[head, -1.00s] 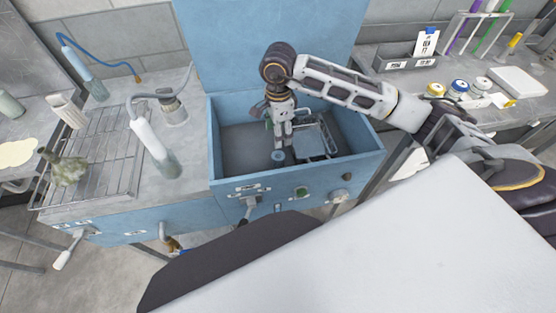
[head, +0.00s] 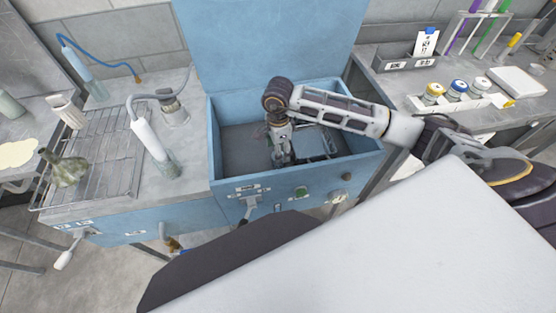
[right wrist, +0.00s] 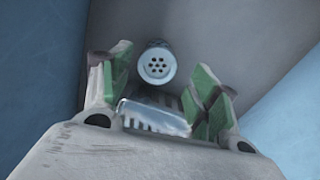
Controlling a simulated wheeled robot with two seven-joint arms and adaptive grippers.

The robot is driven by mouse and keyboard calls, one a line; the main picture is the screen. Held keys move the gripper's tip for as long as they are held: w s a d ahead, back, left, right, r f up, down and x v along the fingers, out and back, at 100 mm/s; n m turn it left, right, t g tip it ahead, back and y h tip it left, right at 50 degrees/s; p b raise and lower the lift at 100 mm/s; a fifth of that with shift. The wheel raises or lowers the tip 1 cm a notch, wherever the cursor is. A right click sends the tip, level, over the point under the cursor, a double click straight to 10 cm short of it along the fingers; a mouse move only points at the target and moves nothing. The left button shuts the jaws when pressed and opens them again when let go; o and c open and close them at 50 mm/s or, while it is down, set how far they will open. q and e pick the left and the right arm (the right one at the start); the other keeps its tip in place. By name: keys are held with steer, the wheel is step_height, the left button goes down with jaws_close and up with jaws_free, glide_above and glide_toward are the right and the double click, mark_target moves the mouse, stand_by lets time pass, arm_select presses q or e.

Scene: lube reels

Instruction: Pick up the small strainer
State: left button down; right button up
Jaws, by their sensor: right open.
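In the head view my right gripper (head: 281,160) reaches down into the blue basin (head: 367,158) and hides the strainer. My left gripper is not in view.
A wire basket (head: 318,143) stands in the basin, right of my right gripper. The basin walls surround the gripper closely. Capped jars (head: 457,88) stand on the right bench.

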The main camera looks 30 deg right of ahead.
steer(key=shift+f, duration=0.1)
steer(key=shift+s+f, duration=0.1)
steer(key=shift+f, duration=0.35)
step_height(320, 180, down, 3)
steer(key=shift+s+r+p, duration=0.15)
steer(key=shift+r+p, duration=0.05)
steer(key=shift+p, duration=0.15)
steer(key=shift+f, duration=0.75)
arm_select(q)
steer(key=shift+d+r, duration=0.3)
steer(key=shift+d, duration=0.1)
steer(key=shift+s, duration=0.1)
